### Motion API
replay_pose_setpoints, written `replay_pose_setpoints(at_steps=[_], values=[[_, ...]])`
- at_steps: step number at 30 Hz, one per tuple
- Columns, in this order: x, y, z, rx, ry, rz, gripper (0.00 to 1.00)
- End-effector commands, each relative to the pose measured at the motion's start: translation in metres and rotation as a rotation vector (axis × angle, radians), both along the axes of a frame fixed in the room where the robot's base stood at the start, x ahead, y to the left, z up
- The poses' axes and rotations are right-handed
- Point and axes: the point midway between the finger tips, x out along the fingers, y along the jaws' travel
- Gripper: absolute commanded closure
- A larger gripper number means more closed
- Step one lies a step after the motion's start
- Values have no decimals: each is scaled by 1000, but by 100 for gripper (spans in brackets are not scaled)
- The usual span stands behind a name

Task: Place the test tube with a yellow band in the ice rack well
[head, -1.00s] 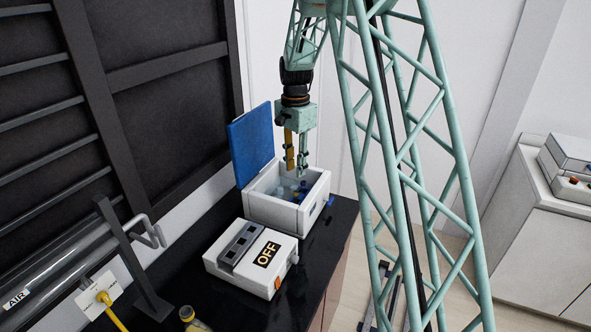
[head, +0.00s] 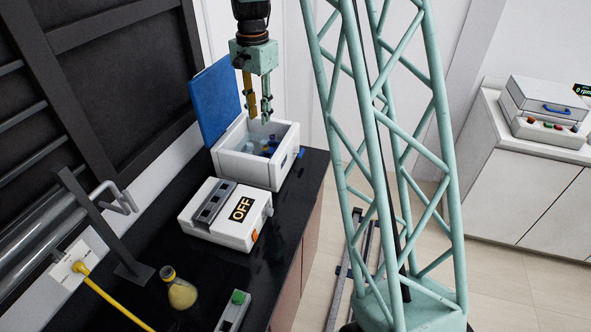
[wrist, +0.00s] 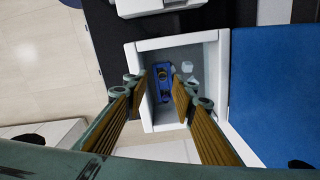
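My gripper (head: 259,121) is above the open white ice box (head: 245,172), its fingers pointing down. In the wrist view my gripper (wrist: 165,90) has its fingers well apart, and I see nothing held between them. Inside the box, a blue rack (wrist: 162,91) lies below the gap between the fingers; a dark and yellowish spot shows on it. Blue items also show inside the box in the head view (head: 270,148). I cannot make out a tube with a yellow band or tell whether one is in the rack.
The box's blue lid (head: 216,103) stands open at its left. A white device marked OFF (head: 228,213) sits in front of the box on the black bench (head: 200,270). A flask with yellow contents (head: 181,292) and a green-buttoned device (head: 234,311) are nearer.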

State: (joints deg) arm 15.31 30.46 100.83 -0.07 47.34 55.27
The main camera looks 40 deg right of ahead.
Motion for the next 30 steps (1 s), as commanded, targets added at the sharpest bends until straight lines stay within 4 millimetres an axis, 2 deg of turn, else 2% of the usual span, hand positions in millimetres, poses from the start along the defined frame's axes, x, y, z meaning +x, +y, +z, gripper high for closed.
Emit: replay_pose_setpoints(at_steps=[1,12,30], values=[[-5,5,11,-2,-8,18,75],[-50,40,74,-18,-43,167,75],[-138,93,153,-48,-99,407,75]])
